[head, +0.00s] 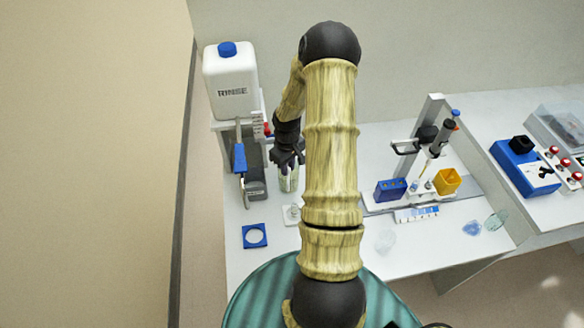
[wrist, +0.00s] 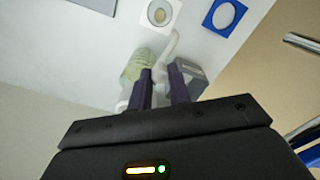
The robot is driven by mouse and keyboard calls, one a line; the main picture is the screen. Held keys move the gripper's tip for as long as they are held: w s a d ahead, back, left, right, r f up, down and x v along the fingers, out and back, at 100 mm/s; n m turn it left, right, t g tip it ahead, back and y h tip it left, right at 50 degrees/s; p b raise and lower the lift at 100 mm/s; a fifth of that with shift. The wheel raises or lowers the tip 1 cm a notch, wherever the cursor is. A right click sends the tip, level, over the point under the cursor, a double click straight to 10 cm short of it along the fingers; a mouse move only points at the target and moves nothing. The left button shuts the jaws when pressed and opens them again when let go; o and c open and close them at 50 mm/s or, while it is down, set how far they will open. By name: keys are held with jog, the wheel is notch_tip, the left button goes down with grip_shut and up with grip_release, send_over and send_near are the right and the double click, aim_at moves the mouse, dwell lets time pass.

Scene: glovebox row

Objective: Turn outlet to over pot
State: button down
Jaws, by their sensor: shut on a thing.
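The outlet is a pale curved spout (wrist: 171,46) in the wrist view. My gripper (wrist: 160,72) is shut on it, with one dark finger on each side. The spout's free end reaches past the fingertips, toward two square mats. The pot (wrist: 136,66) is a pale green, see-through vessel just left of the fingers in the wrist view, beside the spout. In the head view my gripper (head: 288,160) is just above the pot (head: 289,181), and the outlet is hidden behind it.
A white RINSE container (head: 230,85) with a blue cap stands on a stand at the left, with a blue lever (head: 239,160) below. A blue-framed mat (head: 254,236) and a white mat (head: 291,214) lie in front. A pipette stand (head: 430,140) is to the right.

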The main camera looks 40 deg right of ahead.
jog(key=shift+w+a+m+b, duration=0.5)
jog(key=shift+w+a+m, duration=0.35)
jog(key=shift+m, duration=0.45)
jog(key=c, duration=1.3)
grip_release()
jog(key=shift+r, duration=0.15)
notch_tip(320, 180, up, 17)
jog(key=b, duration=0.3)
jog(key=shift+r, duration=0.1)
